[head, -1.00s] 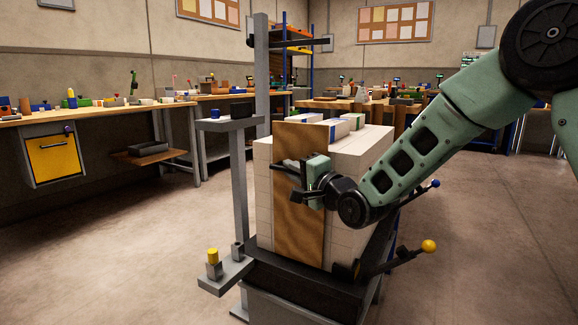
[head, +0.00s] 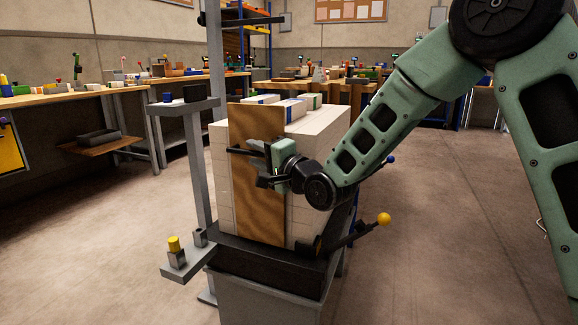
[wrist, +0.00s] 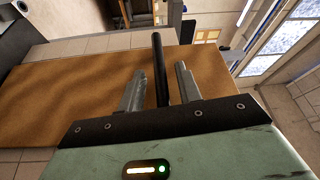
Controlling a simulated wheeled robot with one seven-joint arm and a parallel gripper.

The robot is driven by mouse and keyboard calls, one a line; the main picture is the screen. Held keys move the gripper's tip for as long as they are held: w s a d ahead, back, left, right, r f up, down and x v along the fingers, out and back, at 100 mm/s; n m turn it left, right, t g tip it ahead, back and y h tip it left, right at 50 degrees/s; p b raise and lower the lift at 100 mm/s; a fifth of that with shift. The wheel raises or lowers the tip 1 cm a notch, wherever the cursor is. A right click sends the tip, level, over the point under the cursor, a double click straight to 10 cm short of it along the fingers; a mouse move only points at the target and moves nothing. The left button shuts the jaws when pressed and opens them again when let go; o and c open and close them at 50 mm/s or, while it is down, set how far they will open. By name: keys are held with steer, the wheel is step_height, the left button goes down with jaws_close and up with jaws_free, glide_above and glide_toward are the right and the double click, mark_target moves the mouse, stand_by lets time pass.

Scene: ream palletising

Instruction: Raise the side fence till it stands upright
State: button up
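The side fence is a tall brown wooden board (head: 256,205) standing upright against the near face of a stack of white reams (head: 305,160). It also fills much of the wrist view (wrist: 60,95). A dark bar (head: 239,150) lies across its front. My gripper (head: 264,172) is at the board's right side, fingers pointing left. In the wrist view the bar (wrist: 159,60) runs between my two grey fingertips (wrist: 158,82), with a narrow gap showing on each side. The gripper looks open around the bar. Part of the board is hidden behind the gripper.
The stack stands on a dark pallet base (head: 265,265). A grey post (head: 215,60) with a small shelf (head: 180,106) rises at its left. A yellow-knobbed lever (head: 383,219) juts out at lower right. Floor to the right is clear.

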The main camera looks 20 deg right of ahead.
steer(key=r+b+v, duration=0.1)
steer(key=v, duration=1.4)
steer(key=shift+f, duration=0.45)
steer(key=shift+s, duration=0.1)
steer(key=s+a+f+n+g+h, duration=0.5)
steer(key=s+a+f+n+g, duration=0.2)
steer(key=s+f+n+g, duration=0.25)
steer(key=s+d+f+n+g+h, duration=0.1)
steer(key=s+n+g+h, duration=0.2)
steer(key=s, duration=0.7)
steer(key=s+d+f+n+g+h, duration=0.1)
steer(key=s+n+g, duration=0.4)
steer(key=s, duration=0.4)
step_height(320, 180, up, 38)
steer(key=t+p, duration=0.1)
steer(key=p, duration=3.7)
steer(key=shift+f, duration=0.2)
